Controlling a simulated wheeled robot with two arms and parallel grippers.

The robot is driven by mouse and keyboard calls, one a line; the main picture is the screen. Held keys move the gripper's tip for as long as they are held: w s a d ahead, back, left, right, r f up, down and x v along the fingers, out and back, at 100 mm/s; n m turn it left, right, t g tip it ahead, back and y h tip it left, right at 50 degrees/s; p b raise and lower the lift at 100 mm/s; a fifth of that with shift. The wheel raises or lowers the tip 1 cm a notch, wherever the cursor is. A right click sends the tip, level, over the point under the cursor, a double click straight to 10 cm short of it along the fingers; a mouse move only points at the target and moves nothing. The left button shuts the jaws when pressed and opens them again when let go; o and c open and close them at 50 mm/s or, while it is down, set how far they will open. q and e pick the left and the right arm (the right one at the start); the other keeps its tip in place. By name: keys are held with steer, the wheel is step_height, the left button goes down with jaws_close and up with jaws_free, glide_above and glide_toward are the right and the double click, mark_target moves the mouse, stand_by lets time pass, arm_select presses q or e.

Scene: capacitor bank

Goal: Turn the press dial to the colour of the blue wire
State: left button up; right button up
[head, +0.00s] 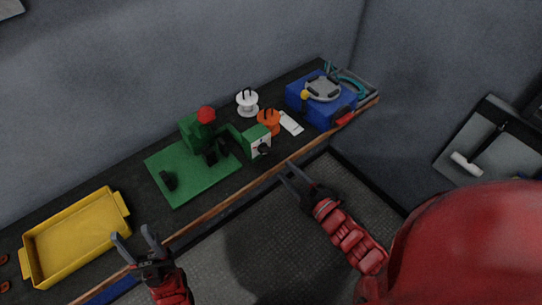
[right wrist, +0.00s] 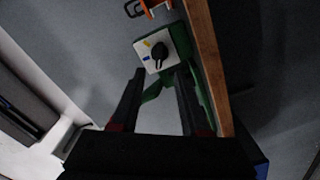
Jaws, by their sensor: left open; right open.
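The green press (head: 196,133) with a red knob on top stands on a green base plate (head: 182,184) on the bench. Its dial (head: 263,150) is a black knob on a white face at the press's right side. In the right wrist view the dial (right wrist: 158,52) lies beyond my fingertips, with a yellow mark and a blue mark on its left side; its exact pointing is hard to tell. My right gripper (head: 286,171) is open and empty, in front of the dial, apart from it. My left gripper (head: 131,233) is open and empty near the yellow tray. I cannot make out a blue wire.
A white spool (head: 247,102), an orange spool (head: 268,121) and a white card (head: 291,123) sit behind the dial. A yellow tray (head: 121,201) is at the left. The wooden bench edge (head: 222,206) runs before my grippers.

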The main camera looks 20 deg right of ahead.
mark_target(268, 153)
steer(key=p+x, duration=0.1)
steer(key=x, duration=0.7)
jaws_close()
